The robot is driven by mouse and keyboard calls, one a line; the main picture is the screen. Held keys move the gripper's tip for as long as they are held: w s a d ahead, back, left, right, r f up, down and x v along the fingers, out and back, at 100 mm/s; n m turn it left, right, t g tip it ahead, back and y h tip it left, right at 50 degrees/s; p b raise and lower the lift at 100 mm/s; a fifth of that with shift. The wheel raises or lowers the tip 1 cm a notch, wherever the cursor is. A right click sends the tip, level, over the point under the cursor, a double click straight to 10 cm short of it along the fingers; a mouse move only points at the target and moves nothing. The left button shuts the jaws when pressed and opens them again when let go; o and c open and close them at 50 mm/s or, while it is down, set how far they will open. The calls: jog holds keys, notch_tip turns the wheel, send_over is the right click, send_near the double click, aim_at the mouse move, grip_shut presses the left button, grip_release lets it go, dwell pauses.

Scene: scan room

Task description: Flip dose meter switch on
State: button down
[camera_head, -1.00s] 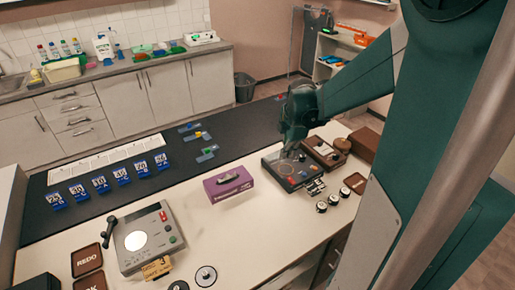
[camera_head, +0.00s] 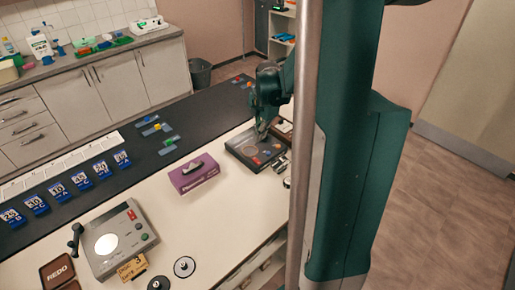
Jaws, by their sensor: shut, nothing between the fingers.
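A dark, flat device (camera_head: 243,153) with a round dial and small red and blue parts on its top lies on the white tabletop, right of the middle. My gripper (camera_head: 262,133) is shut and empty, pointing down over the back right part of this device. I cannot tell whether the fingertips touch it. A grey device (camera_head: 130,252) with a round white face, a black lever and red and green buttons stands at the front left. No label shows which device is the dose meter, and its switch is too small to make out.
A purple box (camera_head: 193,174) with a dark object on top stands left of the dark device. Blue number cards (camera_head: 80,181) and colored pieces (camera_head: 157,129) lie on the black strip. My arm hides the table's right end.

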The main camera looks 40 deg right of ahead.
aim_at(255, 159)
jog(key=shift+w+f+b, duration=0.15)
jog(key=shift+w+f, duration=0.15)
jog(key=shift+f, duration=2)
jog(key=shift+w+f+b, duration=0.15)
jog(key=shift+w+f, duration=0.2)
jog(key=shift+f, duration=1.95)
jog(key=shift+w+f+b, duration=0.15)
jog(key=shift+w+f, duration=0.15)
jog(key=shift+f, duration=2)
jog(key=shift+f, duration=0.1)
jog(key=shift+w+f+g+b, duration=0.25)
jog(key=shift+f+g+b, duration=0.3)
jog(key=shift+b, duration=0.5)
jog(key=shift+r, duration=0.1)
jog(key=shift+w+a+b, duration=0.1)
jog(key=shift+w+b, duration=0.1)
jog(key=shift+b, duration=0.25)
jog(key=shift+s, duration=0.15)
